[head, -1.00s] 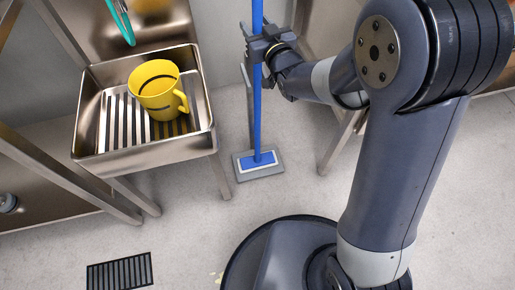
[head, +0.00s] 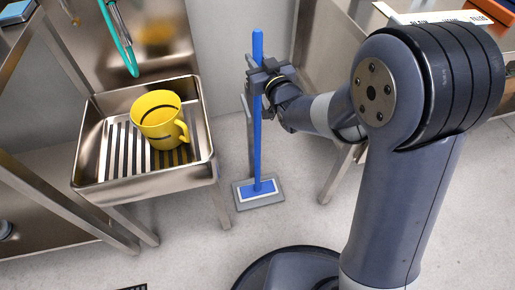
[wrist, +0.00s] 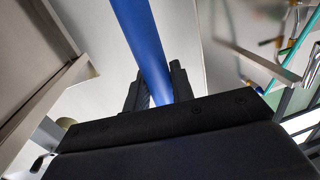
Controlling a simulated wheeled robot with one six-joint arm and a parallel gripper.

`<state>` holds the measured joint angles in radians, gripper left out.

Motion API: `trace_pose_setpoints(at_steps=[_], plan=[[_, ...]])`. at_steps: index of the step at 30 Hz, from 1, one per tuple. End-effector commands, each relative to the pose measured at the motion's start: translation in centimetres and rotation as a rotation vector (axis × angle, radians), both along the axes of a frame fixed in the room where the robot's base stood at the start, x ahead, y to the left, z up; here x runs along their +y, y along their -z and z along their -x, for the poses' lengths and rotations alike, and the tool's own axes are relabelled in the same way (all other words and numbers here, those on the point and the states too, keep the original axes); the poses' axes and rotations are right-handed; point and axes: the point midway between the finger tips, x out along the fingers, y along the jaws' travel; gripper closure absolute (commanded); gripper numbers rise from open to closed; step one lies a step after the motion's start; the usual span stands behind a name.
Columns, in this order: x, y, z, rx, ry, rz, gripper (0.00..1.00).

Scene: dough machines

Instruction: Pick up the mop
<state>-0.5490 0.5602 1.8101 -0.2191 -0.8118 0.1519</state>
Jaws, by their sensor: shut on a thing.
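The mop has a blue upright handle (head: 257,135) and a flat grey and blue head (head: 258,193) near the floor in the head view. My gripper (head: 261,82) is shut on the upper part of the handle. The handle's top shows just above my gripper. In the wrist view the blue handle (wrist: 143,45) runs between the dark fingers (wrist: 153,88). I cannot tell whether the mop head touches the floor.
A steel sink (head: 90,170) with a yellow jug (head: 155,122) stands left of the mop. A teal hose (head: 118,38) hangs above it. A steel table leg (head: 340,175) is to the right. Clear floor (head: 190,250) lies in front.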

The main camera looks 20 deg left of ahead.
Motion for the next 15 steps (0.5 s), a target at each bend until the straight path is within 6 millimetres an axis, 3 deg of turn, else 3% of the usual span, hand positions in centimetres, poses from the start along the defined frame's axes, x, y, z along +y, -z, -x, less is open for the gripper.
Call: trace_pose_setpoints(at_steps=[15], plan=[[0.1, -3.0, -0.1, -0.007, 0.0, -0.006, 1.0]])
